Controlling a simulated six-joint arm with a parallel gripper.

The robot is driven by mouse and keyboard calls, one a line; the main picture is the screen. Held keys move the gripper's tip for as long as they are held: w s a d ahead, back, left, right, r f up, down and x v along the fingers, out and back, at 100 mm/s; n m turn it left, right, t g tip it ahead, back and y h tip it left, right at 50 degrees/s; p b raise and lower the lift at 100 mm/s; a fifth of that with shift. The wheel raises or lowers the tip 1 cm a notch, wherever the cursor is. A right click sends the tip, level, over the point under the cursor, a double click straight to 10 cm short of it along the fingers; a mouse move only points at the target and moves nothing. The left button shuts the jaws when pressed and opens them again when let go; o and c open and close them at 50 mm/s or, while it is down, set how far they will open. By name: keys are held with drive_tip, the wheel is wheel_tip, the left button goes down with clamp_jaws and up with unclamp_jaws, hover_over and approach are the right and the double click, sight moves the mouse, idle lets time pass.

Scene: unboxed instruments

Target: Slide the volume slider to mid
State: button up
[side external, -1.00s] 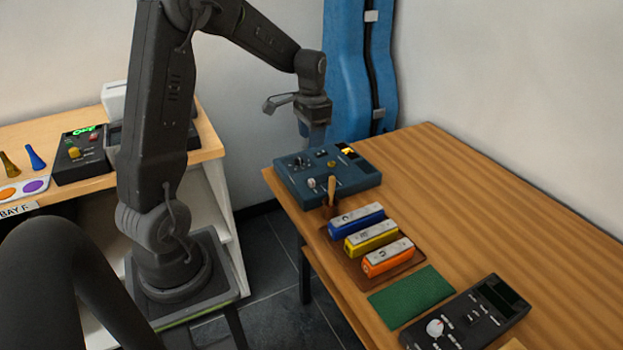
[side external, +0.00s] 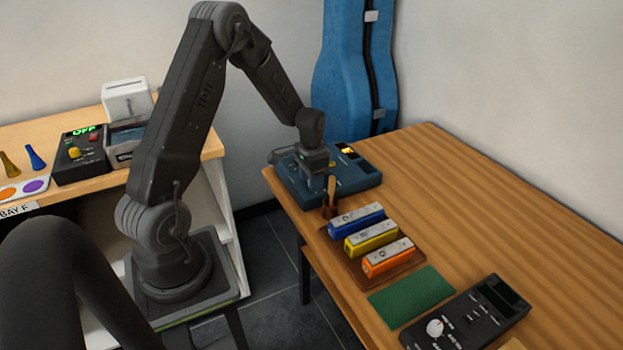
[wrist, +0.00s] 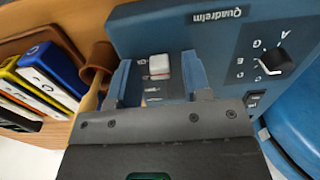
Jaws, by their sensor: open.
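The blue instrument box (side external: 360,173) sits at the far left end of the wooden table; its panel (wrist: 225,45) marked "Quadrelm" fills the upper wrist view. A pale slider knob (wrist: 159,66) stands on the panel. My gripper (wrist: 158,72) is open, with one blue finger on each side of this knob; I cannot tell whether either touches it. In the side external view my gripper (side external: 318,172) is down over the box and hides the knob and much of the panel.
A black pointer dial (wrist: 272,62) is to the right on the panel. A brown cup with a wooden-handled tool (side external: 329,205) stands close to the box. Blue, yellow and orange blocks (side external: 371,239) lie beyond it, then a green mat (side external: 411,298) and a black device (side external: 470,318).

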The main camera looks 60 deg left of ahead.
clamp_jaws()
idle(0.5)
